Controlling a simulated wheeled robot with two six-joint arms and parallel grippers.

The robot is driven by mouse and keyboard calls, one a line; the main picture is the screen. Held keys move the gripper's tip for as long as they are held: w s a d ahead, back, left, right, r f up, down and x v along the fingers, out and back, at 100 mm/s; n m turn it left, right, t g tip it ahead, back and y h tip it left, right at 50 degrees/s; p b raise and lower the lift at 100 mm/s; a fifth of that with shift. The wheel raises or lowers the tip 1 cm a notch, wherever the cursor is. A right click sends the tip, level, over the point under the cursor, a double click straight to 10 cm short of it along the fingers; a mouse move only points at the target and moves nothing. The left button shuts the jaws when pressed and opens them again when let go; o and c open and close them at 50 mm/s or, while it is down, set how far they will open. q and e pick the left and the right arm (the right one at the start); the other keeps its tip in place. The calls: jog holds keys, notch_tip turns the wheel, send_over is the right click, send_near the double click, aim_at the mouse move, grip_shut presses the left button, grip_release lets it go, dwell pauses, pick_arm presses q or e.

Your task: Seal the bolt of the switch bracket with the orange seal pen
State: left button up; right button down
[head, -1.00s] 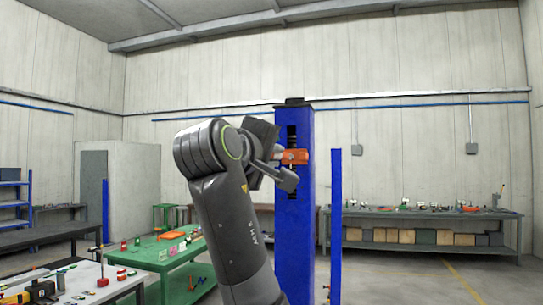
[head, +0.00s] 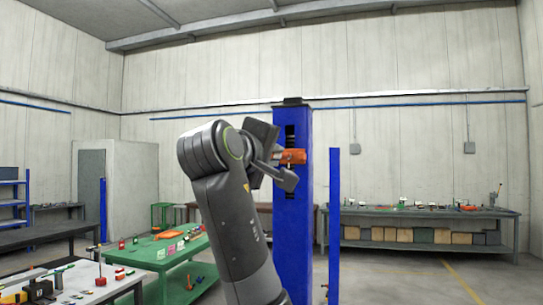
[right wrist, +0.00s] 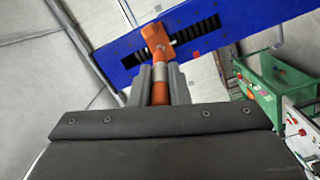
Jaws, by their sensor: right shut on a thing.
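The orange seal pen (right wrist: 159,92) with a pale band is clamped between the two grey fingers of my right gripper (right wrist: 159,76) in the right wrist view. Its far end meets or overlaps an orange block (right wrist: 155,36) on the blue column; I cannot tell whether they touch. This block appears to be the switch bracket, and the bolt cannot be made out clearly. In the head view my right gripper (head: 281,163) is at the column, beside orange parts (head: 292,156) that I cannot separate into pen and bracket. My left gripper is out of view.
The blue column (head: 293,230) has a dark toothed slot, and a second blue post (head: 334,220) stands right of it. A green table (head: 160,250) and a white-topped table (head: 85,278) with small items are at left. A long workbench (head: 420,212) lines the back right.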

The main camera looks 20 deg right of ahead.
dwell(0.5)
jog(key=shift+s+a+f+b, duration=0.1)
jog(key=shift+s+a+b, duration=0.35)
jog(key=shift+b, duration=0.1)
jog(key=shift+b+v, duration=1.05)
jog(key=shift+v, duration=1.8)
